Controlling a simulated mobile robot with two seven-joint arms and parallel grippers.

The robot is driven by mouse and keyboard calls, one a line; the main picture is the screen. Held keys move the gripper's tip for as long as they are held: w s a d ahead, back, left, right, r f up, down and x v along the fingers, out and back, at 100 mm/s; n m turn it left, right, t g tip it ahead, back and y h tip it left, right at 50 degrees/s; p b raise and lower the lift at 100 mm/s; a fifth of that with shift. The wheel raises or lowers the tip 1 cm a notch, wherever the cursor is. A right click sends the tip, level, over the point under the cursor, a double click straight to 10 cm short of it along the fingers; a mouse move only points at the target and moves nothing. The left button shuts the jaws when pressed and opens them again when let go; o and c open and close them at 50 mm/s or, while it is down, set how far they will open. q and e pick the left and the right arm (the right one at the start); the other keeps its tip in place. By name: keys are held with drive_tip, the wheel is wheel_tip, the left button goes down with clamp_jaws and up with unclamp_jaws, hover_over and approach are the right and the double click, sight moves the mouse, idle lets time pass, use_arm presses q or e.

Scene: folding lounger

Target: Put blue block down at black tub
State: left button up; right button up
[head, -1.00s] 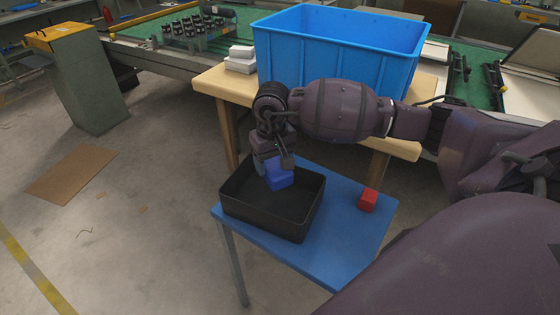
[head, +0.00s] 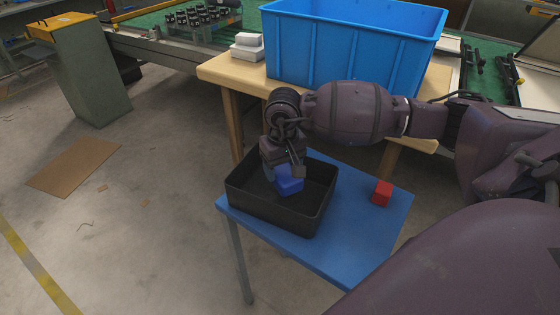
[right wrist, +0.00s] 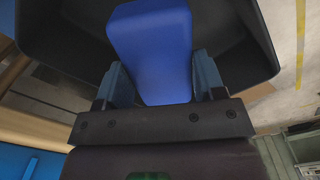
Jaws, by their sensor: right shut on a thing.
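The blue block (head: 289,181) is held in my right gripper (head: 284,174), over the inside of the black tub (head: 262,213). In the right wrist view the blue block (right wrist: 153,48) sits between both fingers (right wrist: 163,82), with the dark walls of the tub (right wrist: 70,38) around it. The head view shows the block below the level of the tub's far rim, in the tub's back part. I cannot tell whether it touches the tub's floor. The tub stands on a small blue table (head: 355,225). My left gripper is not in view.
A red block (head: 381,193) lies on the blue table to the right of the tub. A large blue bin (head: 350,50) and white boxes (head: 248,46) stand on a wooden table (head: 222,72) behind.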

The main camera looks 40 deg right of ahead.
wheel_tip(320, 180, down, 2)
drive_tip(key=shift+f+b, duration=0.1)
drive_tip(key=shift+b, duration=0.35)
drive_tip(key=shift+f+b, duration=0.7)
drive_tip(key=shift+f, duration=0.5)
drive_tip(key=o, duration=1)
drive_tip(key=shift+r, duration=0.1)
wheel_tip(320, 180, up, 11)
drive_tip(key=shift+f+p, duration=0.15)
drive_tip(key=shift+p, duration=0.35)
